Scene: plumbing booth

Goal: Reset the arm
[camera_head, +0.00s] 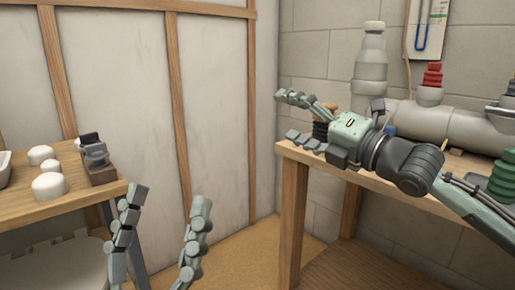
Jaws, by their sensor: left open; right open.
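My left gripper (157,236) is at the bottom left of the head view. Its two fingers point up and stand wide apart, with nothing between them. The left palm and arm are below the picture's edge. My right gripper (298,117) points left over the near left corner of the wooden workbench (303,153). Its fingers are spread, and no held object shows between them. The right arm comes in from the right edge, in front of the workbench and its pipework.
A large grey pipe (455,125) with a red-topped valve (432,76) lies on the workbench. A dark green stack (502,182) stands at the right. A side table (25,209) at left holds white rounded pieces (49,185) and a dark block (97,163). Open floor (235,245) lies between.

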